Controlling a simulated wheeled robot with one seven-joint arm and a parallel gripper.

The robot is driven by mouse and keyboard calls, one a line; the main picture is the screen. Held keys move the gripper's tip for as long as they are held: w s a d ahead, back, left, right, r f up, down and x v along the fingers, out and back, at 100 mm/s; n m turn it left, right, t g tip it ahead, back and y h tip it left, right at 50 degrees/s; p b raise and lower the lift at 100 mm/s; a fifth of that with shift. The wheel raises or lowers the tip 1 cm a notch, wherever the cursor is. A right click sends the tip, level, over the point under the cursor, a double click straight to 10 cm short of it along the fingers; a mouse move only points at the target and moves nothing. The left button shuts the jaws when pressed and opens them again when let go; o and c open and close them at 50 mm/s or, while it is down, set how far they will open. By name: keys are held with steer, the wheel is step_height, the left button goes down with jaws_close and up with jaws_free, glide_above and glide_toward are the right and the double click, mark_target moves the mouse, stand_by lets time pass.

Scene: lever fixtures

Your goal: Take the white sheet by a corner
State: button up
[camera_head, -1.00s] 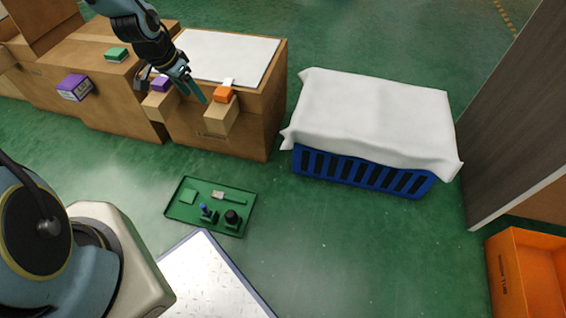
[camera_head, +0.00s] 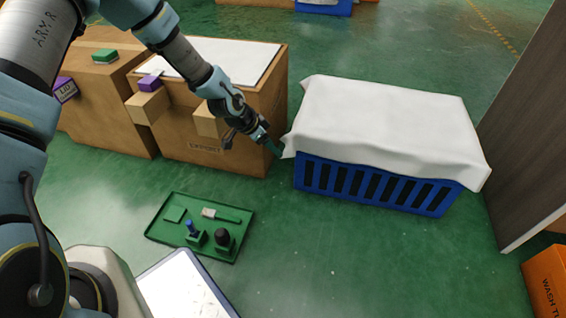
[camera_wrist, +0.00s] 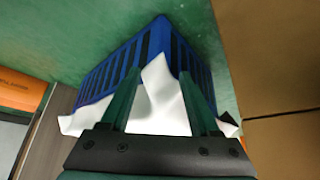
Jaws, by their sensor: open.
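The white sheet (camera_head: 385,120) lies draped over the top of a blue crate (camera_head: 375,187), with its edges hanging over the sides. My gripper (camera_head: 277,149) is at the sheet's near left corner in the head view, at the crate's left side. In the wrist view my gripper (camera_wrist: 163,102) is open, with one green finger on each side of the pointed corner of the sheet (camera_wrist: 161,88). The corner shows between the fingers. I cannot tell whether either finger touches the cloth.
Cardboard boxes (camera_head: 225,155) with a white board (camera_head: 225,58) on top stand left of the crate. A green tray (camera_head: 165,240) of small items lies on the floor in front. A dark panel (camera_head: 525,120) and an orange box (camera_head: 545,280) stand at the right.

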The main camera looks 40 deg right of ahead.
steer(key=shift+b+x, duration=1.6)
steer(key=shift+x, duration=1.25)
steer(key=shift+c, duration=0.3)
steer(key=c, duration=0.9)
steer(key=shift+r, duration=0.1)
jaws_close()
